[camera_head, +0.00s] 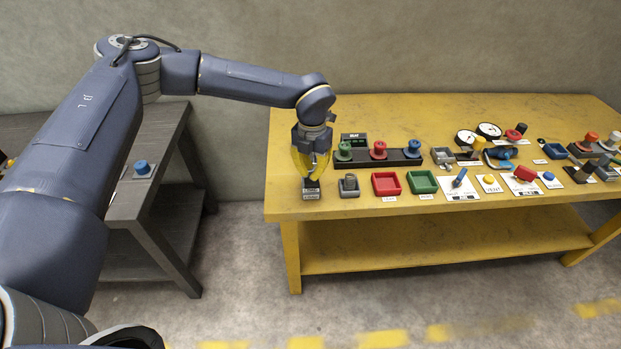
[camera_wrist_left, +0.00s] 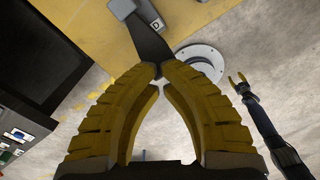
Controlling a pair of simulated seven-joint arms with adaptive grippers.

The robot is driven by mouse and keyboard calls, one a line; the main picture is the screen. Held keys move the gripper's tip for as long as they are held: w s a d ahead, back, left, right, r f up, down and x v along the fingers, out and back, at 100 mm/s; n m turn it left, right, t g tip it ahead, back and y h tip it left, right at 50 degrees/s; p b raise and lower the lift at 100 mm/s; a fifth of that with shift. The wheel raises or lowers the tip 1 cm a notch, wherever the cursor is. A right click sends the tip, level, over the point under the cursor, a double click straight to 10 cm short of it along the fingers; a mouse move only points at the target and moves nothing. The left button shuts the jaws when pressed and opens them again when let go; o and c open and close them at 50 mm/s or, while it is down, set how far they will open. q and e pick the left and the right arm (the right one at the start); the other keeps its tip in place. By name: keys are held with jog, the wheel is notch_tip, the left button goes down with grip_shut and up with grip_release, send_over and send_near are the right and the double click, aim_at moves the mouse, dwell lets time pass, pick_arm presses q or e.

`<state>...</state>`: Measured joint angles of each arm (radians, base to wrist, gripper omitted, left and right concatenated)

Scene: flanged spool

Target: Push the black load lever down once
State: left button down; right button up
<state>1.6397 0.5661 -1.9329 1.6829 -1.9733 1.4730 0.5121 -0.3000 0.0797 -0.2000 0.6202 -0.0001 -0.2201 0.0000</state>
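The black load lever (camera_wrist_left: 150,42) shows in the left wrist view just beyond my fingertips. It runs from a grey block (camera_wrist_left: 121,8) beside a white label of which a "D" is readable. In the head view its small grey base (camera_head: 311,188) stands at the table's front left corner, and my gripper hides most of the lever. My left gripper (camera_head: 312,176) points down over it. In the wrist view its yellow fingertips (camera_wrist_left: 160,77) meet with nothing seen between them; contact with the lever cannot be told. My right gripper (camera_wrist_left: 237,78) shows small at right, prongs apart.
The yellow table (camera_head: 440,226) carries a grey socket (camera_head: 349,186), a red tray (camera_head: 386,183), a green tray (camera_head: 422,182) and a dark rack (camera_head: 400,160) with coloured knobs. Switches and gauges fill the right side. A grey table (camera_head: 120,199) with a blue button (camera_head: 142,167) stands left.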

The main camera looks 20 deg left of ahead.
aim_at(311, 182)
pick_arm(q)
jog(key=shift+f, duration=3.75)
jog(key=shift+r, duration=4)
